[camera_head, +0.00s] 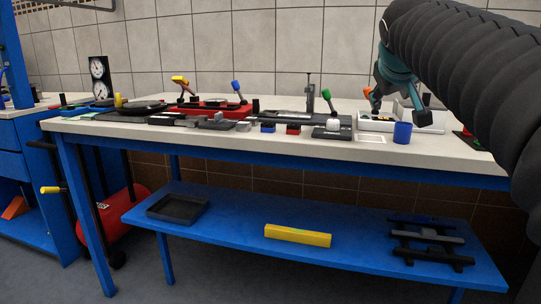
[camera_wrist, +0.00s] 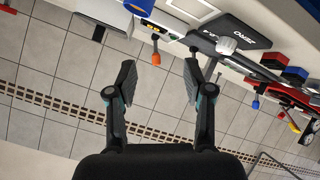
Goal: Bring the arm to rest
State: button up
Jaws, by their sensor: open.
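My gripper (camera_head: 393,100) hangs above the right end of the white workbench (camera_head: 452,155) in the head view. In the wrist view my gripper (camera_wrist: 159,77) shows two dark fingers spread apart, with nothing between them. An orange-tipped lever (camera_wrist: 155,58) shows beyond the fingers in the wrist view. In the head view an orange knob (camera_head: 367,91) is just left of the gripper. My dark ribbed arm reaches in from the right and covers the far right of the bench.
A blue cup (camera_head: 402,132) stands near the bench's front right edge. A red device with levers (camera_head: 215,107) and a black device with a green-tipped lever (camera_head: 332,128) stand on the bench. The blue lower shelf (camera_head: 220,222) carries a yellow bar (camera_head: 297,235). Tiled wall lies behind.

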jog(key=s+a+f+m+g+y+p, duration=0.1)
jog(key=s+a+f, duration=0.3)
jog(key=s+f, duration=0.9)
jog(key=s+a+f+g+y+p, duration=0.1)
jog(key=s+a+f+g+y, duration=0.2)
jog(key=s+f, duration=1.1)
notch_tip(320, 180, down, 6)
jog(key=shift+a+r+m+g, duration=0.2)
jog(key=shift+a+m+g, duration=0.2)
jog(key=shift+a+g, duration=0.4)
